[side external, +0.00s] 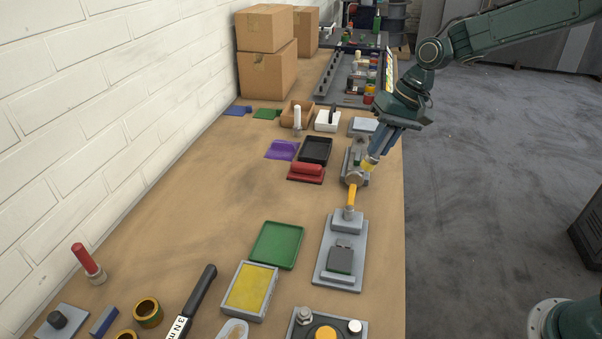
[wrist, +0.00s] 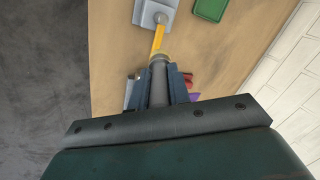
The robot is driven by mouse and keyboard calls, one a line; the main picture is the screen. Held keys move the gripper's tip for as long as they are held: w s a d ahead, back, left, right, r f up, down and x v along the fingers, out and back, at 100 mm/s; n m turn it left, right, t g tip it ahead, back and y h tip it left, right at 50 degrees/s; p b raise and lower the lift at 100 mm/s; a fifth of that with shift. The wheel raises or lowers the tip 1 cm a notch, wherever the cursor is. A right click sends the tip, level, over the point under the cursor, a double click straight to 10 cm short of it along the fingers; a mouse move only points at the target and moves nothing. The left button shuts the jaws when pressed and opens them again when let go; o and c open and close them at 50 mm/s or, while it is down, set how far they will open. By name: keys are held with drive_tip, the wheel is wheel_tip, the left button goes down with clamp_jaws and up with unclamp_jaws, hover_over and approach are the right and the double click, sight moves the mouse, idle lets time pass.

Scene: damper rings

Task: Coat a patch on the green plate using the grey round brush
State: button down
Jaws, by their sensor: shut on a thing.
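The green plate (side external: 277,245) lies flat on the bench, left of a grey fixture. Part of it shows at the top of the wrist view (wrist: 210,9). My gripper (side external: 369,161) is shut on the grey round brush (side external: 355,178), whose grey round body (wrist: 158,82) sits between the blue fingers in the wrist view. Beyond the grey part, a yellow length (side external: 351,193) runs down toward the grey fixture's raised block (side external: 346,222). I cannot tell whether its end touches that block. The green plate is apart from the brush, nearer the side camera.
A yellow-topped grey tray (side external: 250,288) stands just in front of the green plate. A red block (side external: 306,172) and black tray (side external: 316,151) lie left of my gripper. Cardboard boxes (side external: 267,62) stand at the back. The bench's left middle is clear.

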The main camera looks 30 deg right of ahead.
drive_tip(key=s+a+g, duration=0.2)
drive_tip(key=s+a, duration=0.3)
drive_tip(key=a, duration=0.3)
drive_tip(key=s+a+r+g, duration=0.1)
drive_tip(key=s+a+g, duration=0.1)
drive_tip(key=s+a, duration=0.3)
drive_tip(key=a, duration=0.3)
drive_tip(key=shift+a+g+h, duration=0.25)
drive_tip(key=shift+g+h, duration=0.05)
drive_tip(key=shift+g, duration=0.1)
drive_tip(key=shift+f, duration=0.1)
drive_tip(key=shift+f, duration=2.4)
drive_tip(key=shift+w, duration=0.1)
